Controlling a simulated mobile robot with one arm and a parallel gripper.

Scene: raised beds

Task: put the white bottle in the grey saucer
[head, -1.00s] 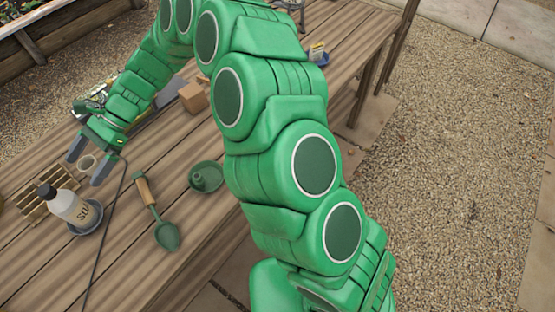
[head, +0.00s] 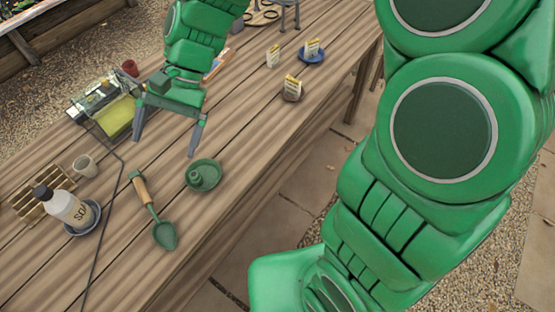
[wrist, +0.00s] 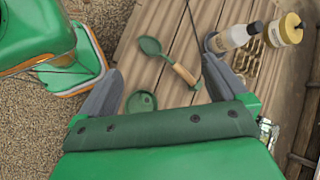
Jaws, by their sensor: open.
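The saucer's rim shows around the bottle's base. The bottle also appears in the wrist view (wrist: 236,37), near the right finger's side of the picture. My gripper (head: 165,143) is open and empty, above the table, up and to the right of the bottle and clear of it. Its two fingers also show spread apart in the wrist view (wrist: 163,62).
A trowel (head: 164,232) and a green dish (head: 204,174) lie right of the bottle. A cable runs across the boards. Small labelled items (head: 291,89) stand farther back.

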